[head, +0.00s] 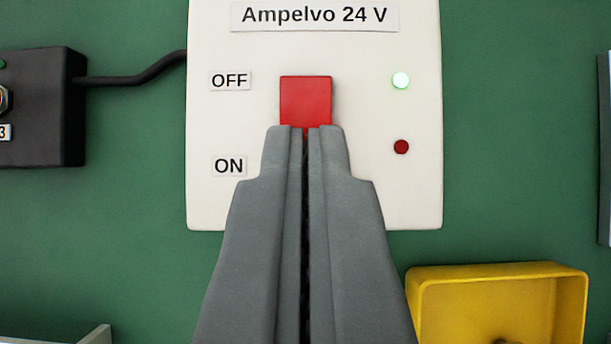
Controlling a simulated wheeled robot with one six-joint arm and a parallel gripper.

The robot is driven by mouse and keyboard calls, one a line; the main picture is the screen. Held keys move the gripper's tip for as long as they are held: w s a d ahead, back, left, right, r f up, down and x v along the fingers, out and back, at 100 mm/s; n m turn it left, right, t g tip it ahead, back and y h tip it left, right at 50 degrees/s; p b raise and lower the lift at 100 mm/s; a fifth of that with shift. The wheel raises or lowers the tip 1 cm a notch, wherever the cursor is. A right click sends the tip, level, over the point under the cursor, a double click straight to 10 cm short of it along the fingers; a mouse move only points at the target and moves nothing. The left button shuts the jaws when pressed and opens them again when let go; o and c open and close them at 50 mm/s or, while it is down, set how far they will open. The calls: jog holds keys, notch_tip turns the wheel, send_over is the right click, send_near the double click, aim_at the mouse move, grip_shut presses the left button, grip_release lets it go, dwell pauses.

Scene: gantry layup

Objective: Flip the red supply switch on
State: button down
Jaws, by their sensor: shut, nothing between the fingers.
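The red supply switch (305,98) sits on a white panel (420,200) labelled "Ampelvo 24 V". Its red block stands level with the upper OFF label (230,80); the ON label (229,166) is lower on the left. My gripper (306,132) is shut and empty, its fingertips at the lower edge of the red block in the picture. I cannot tell whether they touch it. The fingers hide the area below the switch.
A black box (50,120) with a cable (130,78) to the panel lies at the left. A yellow bin (440,280) is at the lower right. A grey edge (95,336) shows at the lower left. Bare green surface surrounds the panel.

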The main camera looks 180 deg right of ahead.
jog(key=s+f+v, duration=0.1)
jog(key=v, duration=1)
jog(key=shift+s, duration=0.2)
jog(key=s+a+r+t, duration=0.5)
jog(key=s+a, duration=0.5)
jog(key=s, duration=0.2)
jog(key=s+a+r+t, duration=0.4)
jog(key=s+a, duration=0.6)
jog(key=s, duration=0.3)
jog(key=shift+s+a+r+t, duration=0.2)
jog(key=shift+r+t, duration=0.2)
jog(key=shift+r, duration=0.4)
